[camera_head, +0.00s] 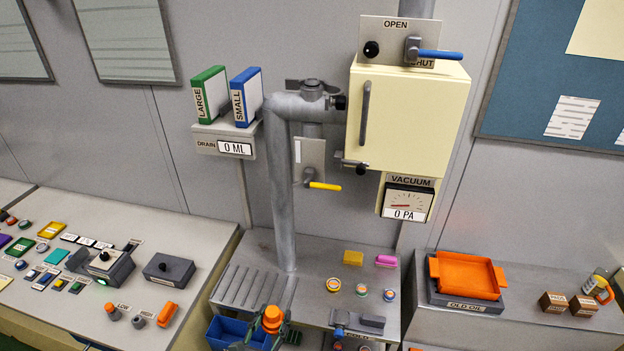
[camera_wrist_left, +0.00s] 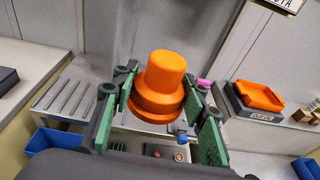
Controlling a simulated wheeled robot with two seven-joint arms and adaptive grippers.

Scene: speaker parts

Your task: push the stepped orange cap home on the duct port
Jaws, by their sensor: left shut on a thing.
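The stepped orange cap (camera_head: 272,318) is at the bottom of the head view, narrow end up. In the left wrist view the cap (camera_wrist_left: 160,85) has a rounded top and wider steps below. My left gripper (camera_head: 268,334) is shut on it, with green finger pads (camera_wrist_left: 155,112) on both sides of its wide lower part. The grey duct pipe (camera_head: 281,190) rises from the bench behind and bends at a junction near the cream cabinet. The cap is apart from the pipe junction. I cannot tell which opening is the port. My right gripper is not in view.
The cream cabinet (camera_head: 405,125) hangs on the wall, with a yellow-handled valve (camera_head: 322,185) left of it. A blue bin (camera_head: 225,334) sits beside the left gripper. Small parts lie on the bench; an orange tray (camera_head: 466,275) stands at right.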

